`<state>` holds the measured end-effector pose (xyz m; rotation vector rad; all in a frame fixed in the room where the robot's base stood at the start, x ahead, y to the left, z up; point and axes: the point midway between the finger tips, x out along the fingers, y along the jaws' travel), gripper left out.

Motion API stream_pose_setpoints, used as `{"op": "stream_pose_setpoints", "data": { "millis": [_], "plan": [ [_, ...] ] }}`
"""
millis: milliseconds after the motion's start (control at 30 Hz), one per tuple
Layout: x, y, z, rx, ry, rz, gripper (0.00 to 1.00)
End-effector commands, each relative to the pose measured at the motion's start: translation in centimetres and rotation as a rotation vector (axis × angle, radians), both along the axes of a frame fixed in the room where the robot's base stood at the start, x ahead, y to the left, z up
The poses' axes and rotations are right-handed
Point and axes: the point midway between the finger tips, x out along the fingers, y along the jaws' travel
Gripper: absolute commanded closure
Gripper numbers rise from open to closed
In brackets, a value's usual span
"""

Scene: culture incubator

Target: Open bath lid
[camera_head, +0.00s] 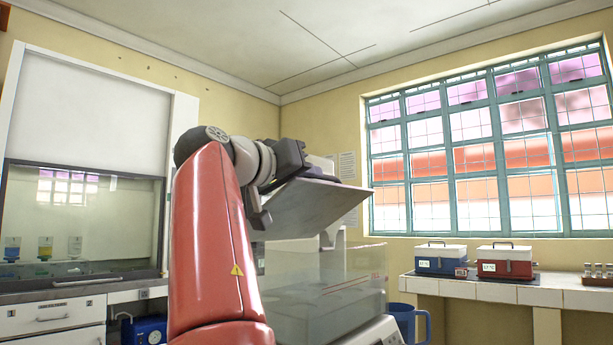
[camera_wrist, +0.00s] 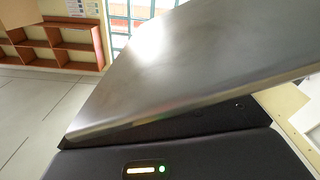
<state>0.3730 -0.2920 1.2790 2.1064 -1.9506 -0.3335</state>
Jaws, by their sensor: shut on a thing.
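The bath is a clear-walled tank (camera_head: 345,292) on a white base, low in the middle of the head view. Its lid (camera_head: 312,207) is a flat grey metal plate, raised and tilted over the tank. In the wrist view the lid (camera_wrist: 190,65) slants across most of the picture as a brushed metal sheet. My gripper (camera_head: 310,172) is at the upper edge of the lid and shut on it; its fingertips are mostly hidden. I cannot tell whether the lid's far edge still touches the bath.
A blue jug (camera_head: 408,322) stands just right of the bath. A blue-and-white box (camera_head: 440,258) and a red-and-white box (camera_head: 505,261) sit on the bench under the window. A fume hood (camera_head: 90,120) stands at left. The space above the lid is clear.

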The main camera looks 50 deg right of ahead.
Motion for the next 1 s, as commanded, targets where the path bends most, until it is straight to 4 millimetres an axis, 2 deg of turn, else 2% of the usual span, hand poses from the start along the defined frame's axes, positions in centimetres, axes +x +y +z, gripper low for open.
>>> {"op": "stream_pose_setpoints", "data": {
  "millis": [200,233,367,1000],
  "plan": [
    [0.21,0.05,-0.11,0.001,0.0,0.004,1.0],
    [0.22,0.05,-0.11,0.001,0.0,0.004,0.84],
    [0.17,0.03,-0.09,0.001,-0.001,0.003,0.67],
    [-0.2,-0.03,-0.41,0.004,-0.025,0.0,0.67]
  ]
}}
